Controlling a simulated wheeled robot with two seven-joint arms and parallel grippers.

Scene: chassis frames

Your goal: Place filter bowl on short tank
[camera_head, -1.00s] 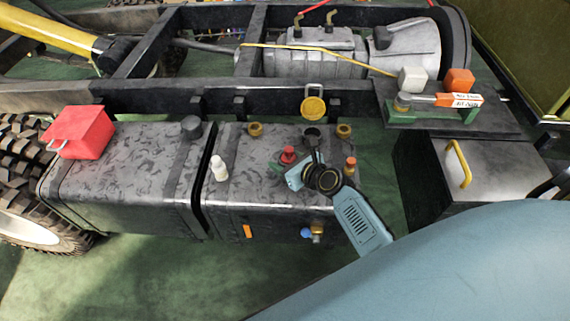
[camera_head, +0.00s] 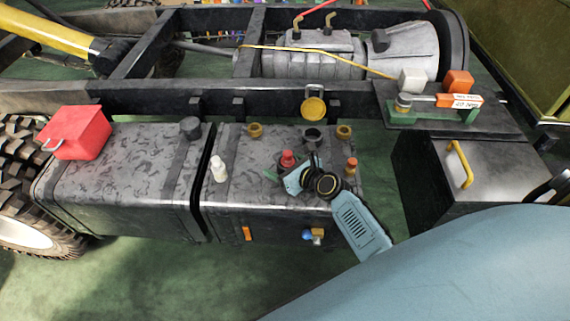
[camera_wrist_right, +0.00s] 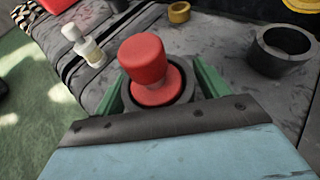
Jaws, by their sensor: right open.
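The short tank (camera_head: 228,190) is the dark, mottled right-hand tank beside the longer one. On its top stands a red knobbed part (camera_head: 288,158) in a dark ring; it also shows in the wrist view (camera_wrist_right: 146,72). A dark open cup (camera_head: 312,139) stands behind it to the right, also in the wrist view (camera_wrist_right: 283,52). I cannot tell for sure which part is the filter bowl. My right gripper (camera_head: 284,170) is open, its green fingers on either side of the red part's dark ring; contact is unclear. My left gripper is out of view.
A white bottle (camera_head: 219,168), brass rings (camera_head: 255,131) and an orange-topped fitting (camera_head: 351,167) also stand on the short tank. The longer tank (camera_head: 125,175) carries a red box (camera_head: 77,133). A frame rail (camera_head: 190,98) runs behind; a grey box (camera_head: 487,168) stands right.

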